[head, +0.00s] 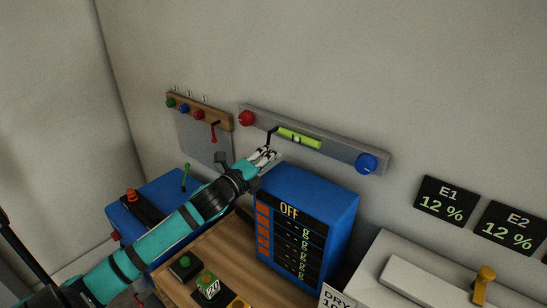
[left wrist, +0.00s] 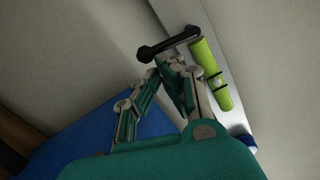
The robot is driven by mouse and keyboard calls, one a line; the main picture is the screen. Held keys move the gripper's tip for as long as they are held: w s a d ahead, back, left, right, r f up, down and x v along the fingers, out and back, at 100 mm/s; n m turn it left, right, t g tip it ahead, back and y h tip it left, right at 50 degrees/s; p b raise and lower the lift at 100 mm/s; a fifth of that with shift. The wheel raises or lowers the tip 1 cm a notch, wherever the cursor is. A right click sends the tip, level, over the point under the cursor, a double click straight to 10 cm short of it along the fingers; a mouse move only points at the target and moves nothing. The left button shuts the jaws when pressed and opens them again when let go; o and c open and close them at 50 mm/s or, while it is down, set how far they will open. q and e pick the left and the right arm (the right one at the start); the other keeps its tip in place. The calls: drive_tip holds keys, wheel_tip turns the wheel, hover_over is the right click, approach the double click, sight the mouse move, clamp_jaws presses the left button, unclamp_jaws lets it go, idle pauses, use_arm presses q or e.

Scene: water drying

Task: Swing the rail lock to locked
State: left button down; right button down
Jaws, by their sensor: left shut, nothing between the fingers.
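The grey rail (head: 325,148) is fixed to the wall, with a red knob (head: 247,118) at its left end, a blue knob (head: 366,163) at its right end and a yellow-green level vial (head: 300,138). A small black lever (head: 271,136), which looks like the rail lock, sits just left of the vial. In the left wrist view the black lever (left wrist: 168,45) lies across the rail's edge beside the vial (left wrist: 210,75). My left gripper (head: 266,153) is shut and empty, its fingertips close to the lever; whether they touch it I cannot tell. My right gripper is not in view.
A blue box with an OFF display (head: 289,210) stands just below the rail, close to my left wrist. A wooden strip with coloured knobs (head: 199,111) and a red-tipped lever (head: 213,132) is to the left. Another blue box (head: 165,190) stands beneath my forearm.

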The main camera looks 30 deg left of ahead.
use_arm(q)
drive_tip(key=a+r+m+h+b, duration=0.1)
drive_tip(key=a+m+b, duration=0.3)
drive_tip(key=m, duration=1.1)
drive_tip(key=shift+w+a+r, duration=0.3)
drive_tip(key=shift+a+r, duration=0.3)
drive_tip(key=shift+a, duration=0.7)
drive_tip(key=shift+m, duration=0.4)
